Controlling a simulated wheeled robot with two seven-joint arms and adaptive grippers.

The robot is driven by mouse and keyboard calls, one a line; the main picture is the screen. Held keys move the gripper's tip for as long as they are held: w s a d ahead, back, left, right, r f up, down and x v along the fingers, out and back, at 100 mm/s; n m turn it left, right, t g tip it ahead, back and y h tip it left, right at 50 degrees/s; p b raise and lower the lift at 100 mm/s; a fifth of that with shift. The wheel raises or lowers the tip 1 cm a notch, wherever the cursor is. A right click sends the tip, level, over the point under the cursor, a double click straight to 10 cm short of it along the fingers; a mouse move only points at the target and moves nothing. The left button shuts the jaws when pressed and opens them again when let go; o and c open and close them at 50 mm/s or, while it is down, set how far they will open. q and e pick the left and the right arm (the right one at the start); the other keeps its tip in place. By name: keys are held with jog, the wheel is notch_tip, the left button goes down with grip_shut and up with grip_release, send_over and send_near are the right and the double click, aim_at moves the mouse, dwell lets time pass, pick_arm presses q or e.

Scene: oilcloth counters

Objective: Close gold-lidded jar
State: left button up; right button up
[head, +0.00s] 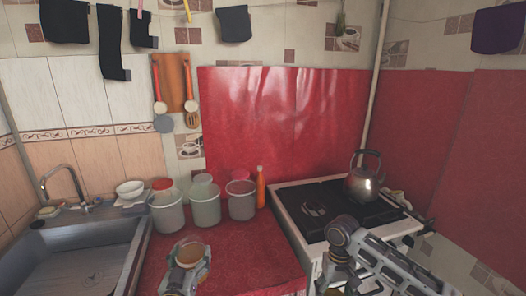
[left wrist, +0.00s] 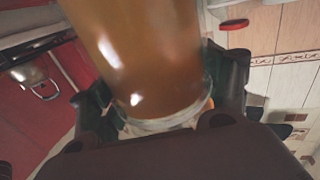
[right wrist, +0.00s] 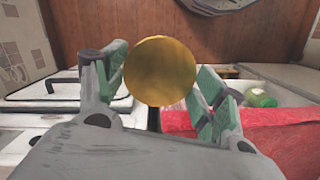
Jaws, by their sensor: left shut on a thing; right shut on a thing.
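The jar (left wrist: 150,50) fills the middle of the left wrist view, a clear glass with amber-brown contents. My left gripper (head: 188,268) is shut around it, and the jar top (head: 190,252) shows no gold lid in the head view. The round gold lid (right wrist: 160,62) is in the right wrist view, between the green-padded fingers of my right gripper (right wrist: 158,84), which is shut on it. The lid is apart from the jar. In the head view my right arm is at the lower right, and its fingers and the lid cannot be made out there.
Several lidded canisters (head: 205,204) and an orange bottle (head: 261,187) stand along the back of the red counter (head: 240,255). A sink (head: 80,262) is at left. A stove (head: 325,209) with a metal kettle (head: 364,183) is at right.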

pick_arm(q)
jog(key=shift+s+d+f, duration=0.1)
jog(key=shift+s+f, duration=0.5)
jog(key=shift+f, duration=0.35)
jog(key=shift+s+a+f, duration=0.1)
jog(key=shift+s+f, duration=0.45)
jog(key=shift+f, duration=0.4)
jog(key=shift+s+d+f, duration=0.1)
jog(key=shift+s+f, duration=0.5)
jog(key=shift+f, duration=0.35)
pick_arm(e)
jog(key=shift+s+d+f, duration=0.15)
jog(key=shift+s+f, duration=0.8)
jog(key=shift+f, duration=0.15)
pick_arm(q)
jog(key=shift+d+r, duration=0.1)
jog(key=shift+d, duration=0.1)
jog(key=s+d+r+m+g+h, duration=0.1)
jog(key=d+m+h, duration=0.3)
jog(key=d, duration=0.4)
jog(key=s+d+r+m+g+h, duration=0.2)
jog(key=d+r+m+g+h, duration=0.1)
jog(key=d+h, duration=0.4)
jog(key=shift+s+d+r+m, duration=0.2)
jog(key=shift+d+r+m, duration=0.15)
jog(key=shift+r+m, duration=0.15)
